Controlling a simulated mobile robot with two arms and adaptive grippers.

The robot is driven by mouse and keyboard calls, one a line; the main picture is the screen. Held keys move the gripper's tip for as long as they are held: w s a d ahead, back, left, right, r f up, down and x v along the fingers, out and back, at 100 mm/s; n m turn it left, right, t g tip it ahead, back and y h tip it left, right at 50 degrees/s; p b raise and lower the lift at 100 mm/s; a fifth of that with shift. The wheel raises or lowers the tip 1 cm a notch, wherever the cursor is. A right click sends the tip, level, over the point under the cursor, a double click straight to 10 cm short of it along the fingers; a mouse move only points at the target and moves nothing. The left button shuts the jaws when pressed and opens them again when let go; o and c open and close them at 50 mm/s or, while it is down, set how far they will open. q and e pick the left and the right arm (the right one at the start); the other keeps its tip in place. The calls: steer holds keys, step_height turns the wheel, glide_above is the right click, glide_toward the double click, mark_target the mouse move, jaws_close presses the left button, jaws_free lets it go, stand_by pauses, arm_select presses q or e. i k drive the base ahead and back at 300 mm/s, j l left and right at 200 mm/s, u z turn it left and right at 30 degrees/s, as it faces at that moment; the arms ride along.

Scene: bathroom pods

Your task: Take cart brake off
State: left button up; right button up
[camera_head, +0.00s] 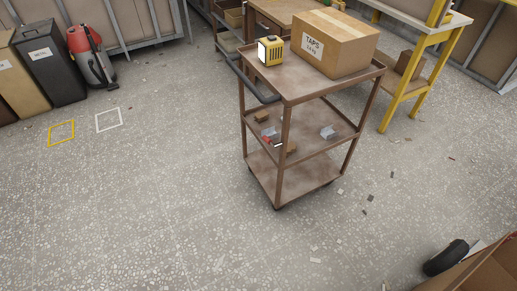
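A brown three-tier cart (302,184) stands upright on the speckled floor, right of centre. Its dark push handle (252,84) sticks out at the left end of the top shelf. A dark caster (278,207) shows small under the nearest corner. I cannot make out a brake or its position. A cardboard box marked TAPS (345,42) and a yellow device with a white face (270,51) stand on the top shelf. Small loose items lie on the middle shelf. Neither of my grippers is in view.
A yellow-legged bench (403,88) stands close to the cart's right. A wooden table (275,10) is behind it. A red and grey vacuum (92,60) and bins (50,65) are at left. A black rounded object (446,258) lies at lower right. Floor in front and left is mostly clear.

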mark_target(265, 138)
steer(key=i+z, duration=0.1)
steer(key=i+j+z, duration=0.1)
steer(key=z, duration=1.1)
steer(key=j+z, duration=0.9)
steer(key=j, duration=0.15)
steer(key=k+j+z, duration=0.15)
steer(key=j+z, duration=0.3)
steer(key=k+j+z, duration=0.2)
steer(key=j+z, duration=0.2)
steer(key=j, duration=0.15)
